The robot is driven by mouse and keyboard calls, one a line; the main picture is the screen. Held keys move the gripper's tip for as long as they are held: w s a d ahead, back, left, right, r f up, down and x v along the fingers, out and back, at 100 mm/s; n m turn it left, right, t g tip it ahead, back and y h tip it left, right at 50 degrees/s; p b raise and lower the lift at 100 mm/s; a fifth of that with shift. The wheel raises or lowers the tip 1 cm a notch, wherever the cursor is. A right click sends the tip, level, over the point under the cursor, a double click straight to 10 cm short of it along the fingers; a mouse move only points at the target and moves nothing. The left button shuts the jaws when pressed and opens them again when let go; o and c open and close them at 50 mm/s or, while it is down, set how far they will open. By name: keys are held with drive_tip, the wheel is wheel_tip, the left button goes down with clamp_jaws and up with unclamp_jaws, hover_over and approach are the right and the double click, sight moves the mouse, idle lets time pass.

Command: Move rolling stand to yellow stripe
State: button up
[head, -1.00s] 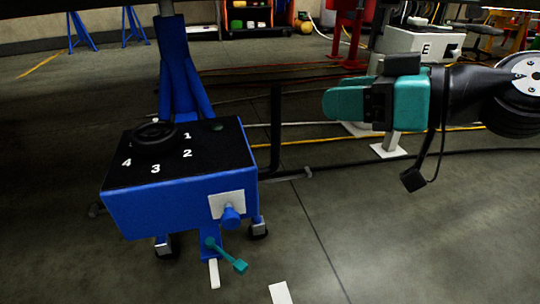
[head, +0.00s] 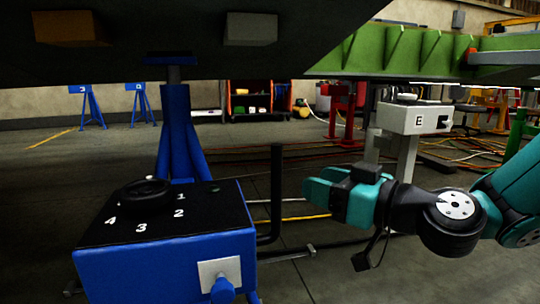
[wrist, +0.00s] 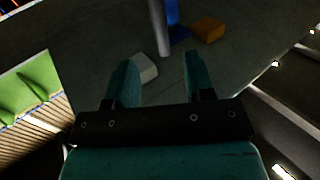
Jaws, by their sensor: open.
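The rolling stand appears to be the blue box with a black top numbered 1 to 4 (head: 215,212), at the lower left of the head view. A black round knob sits on its top, and its lower part is cut off. A black upright bar (head: 277,195) stands at its right side. The yellow stripe (head: 305,217) shows on the floor behind that bar, partly hidden by my gripper. My gripper (head: 310,192) is open and empty, right of the stand and apart from it. In the wrist view its two teal fingers (wrist: 158,80) are spread under the wing's underside.
A dark wing underside (head: 200,55) hangs overhead with an orange block (head: 68,28) and a grey block (head: 250,29). A blue support column (head: 180,135) rises behind the box to the wing. Cables cross the floor.

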sight(281, 172)
drive_tip(key=p+x, duration=0.1)
drive_tip(key=x, duration=1)
drive_tip(key=shift+w+a+f, duration=0.1)
drive_tip(key=shift+w+a, duration=0.15)
drive_tip(key=shift+a, duration=0.05)
clamp_jaws()
